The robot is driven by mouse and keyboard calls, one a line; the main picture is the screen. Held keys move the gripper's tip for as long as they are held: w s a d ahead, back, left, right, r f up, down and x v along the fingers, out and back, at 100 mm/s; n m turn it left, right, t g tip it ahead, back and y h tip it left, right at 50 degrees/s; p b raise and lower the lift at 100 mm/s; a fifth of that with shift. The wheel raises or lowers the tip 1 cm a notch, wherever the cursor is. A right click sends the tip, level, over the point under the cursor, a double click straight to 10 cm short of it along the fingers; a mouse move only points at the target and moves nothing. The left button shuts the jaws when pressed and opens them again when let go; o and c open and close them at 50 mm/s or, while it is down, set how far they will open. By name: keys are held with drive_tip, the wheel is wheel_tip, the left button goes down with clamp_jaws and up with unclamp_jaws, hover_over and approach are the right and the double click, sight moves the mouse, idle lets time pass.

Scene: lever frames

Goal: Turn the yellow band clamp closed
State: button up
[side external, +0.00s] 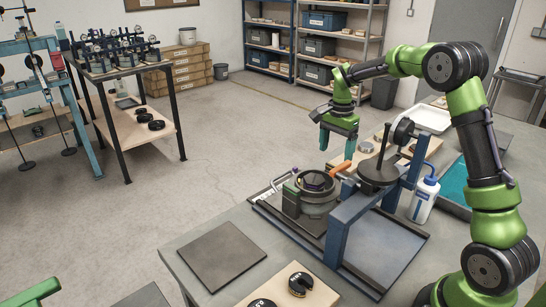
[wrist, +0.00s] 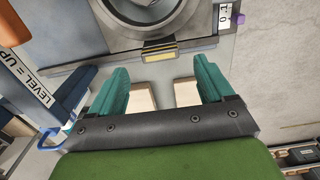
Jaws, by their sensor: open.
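A grey round cell (side external: 318,190) stands in the apparatus on the bench. In the wrist view its round rim (wrist: 168,30) is at the top, with a small yellow-edged piece (wrist: 160,53) at its near edge. This may be part of the yellow band clamp; I cannot make out the whole clamp or tell its position. My gripper (side external: 337,146) hangs above and behind the cell, fingers pointing down. In the wrist view my gripper (wrist: 162,72) has its teal fingers apart, nothing between them, with the yellow-edged piece beyond the tips.
An orange handle (side external: 340,167) sticks out beside the cell. A blue frame (side external: 340,225) with dark disc weights (side external: 378,172) stands to the right. A white bottle (side external: 424,198) is behind it. A dark flat plate (side external: 221,255) lies at the front left. Pale blocks (wrist: 142,97) lie below my fingers.

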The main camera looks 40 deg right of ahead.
sight(334, 165)
wheel_tip(334, 165, down, 5)
idle(0.3)
drive_tip(key=c, duration=1)
drive_tip(key=shift+c, duration=0.2)
